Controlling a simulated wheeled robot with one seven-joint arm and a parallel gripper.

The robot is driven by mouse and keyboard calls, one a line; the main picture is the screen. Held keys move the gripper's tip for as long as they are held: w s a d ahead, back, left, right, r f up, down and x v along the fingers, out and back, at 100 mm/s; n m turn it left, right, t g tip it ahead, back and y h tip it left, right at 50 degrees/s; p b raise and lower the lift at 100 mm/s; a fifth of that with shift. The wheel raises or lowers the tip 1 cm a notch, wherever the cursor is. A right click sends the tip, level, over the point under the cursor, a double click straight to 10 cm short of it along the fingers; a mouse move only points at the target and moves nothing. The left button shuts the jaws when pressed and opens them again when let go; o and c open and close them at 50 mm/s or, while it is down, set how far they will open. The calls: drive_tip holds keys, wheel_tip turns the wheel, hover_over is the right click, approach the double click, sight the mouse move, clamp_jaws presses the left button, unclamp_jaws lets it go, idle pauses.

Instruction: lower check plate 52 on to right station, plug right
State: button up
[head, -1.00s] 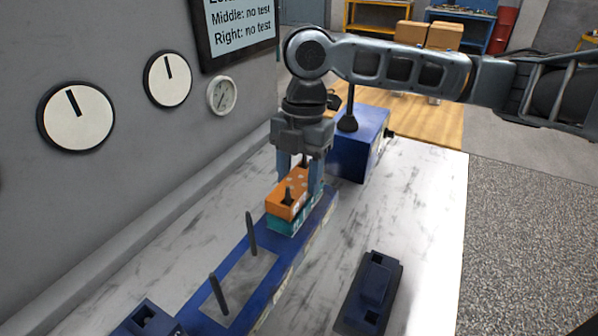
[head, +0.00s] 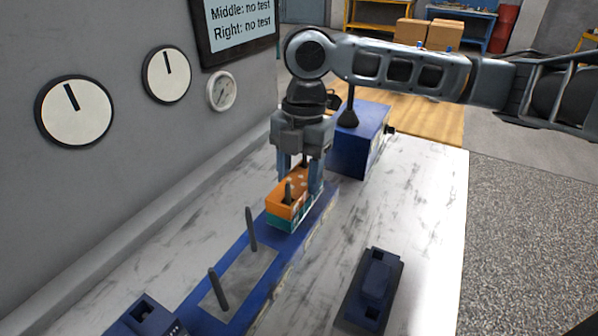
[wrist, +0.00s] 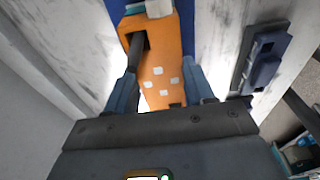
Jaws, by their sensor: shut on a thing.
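The orange check plate (head: 282,208), with white dots on its face, is held level at the far station of the blue base (head: 262,262). It lies on or just over a teal block (head: 284,225); I cannot tell if a small gap remains. A dark post stands up through an opening in the plate, and shows in the wrist view (wrist: 136,55). My gripper (head: 300,182) points down, its two fingers shut on the plate's sides. The plate also fills the middle of the wrist view (wrist: 168,75). Its far end is partly hidden by my gripper.
Two bare posts (head: 251,230) stand at the base's nearer station. A dark blue block (head: 372,290) lies on the right of the white table, a blue box (head: 362,145) stands behind my gripper. Dials (head: 75,110) and a screen (head: 238,30) hang on the left wall.

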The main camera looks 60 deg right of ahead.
sight(301, 176)
drive_tip(key=shift+f, duration=0.1)
drive_tip(key=o, duration=1.5)
drive_tip(key=shift+d+r, duration=0.15)
drive_tip(key=shift+r, duration=1.15)
drive_tip(key=shift+d+r, duration=0.2)
drive_tip(key=shift+r, duration=1.05)
drive_tip(key=shift+d+r, duration=0.15)
drive_tip(key=shift+r, duration=1.15)
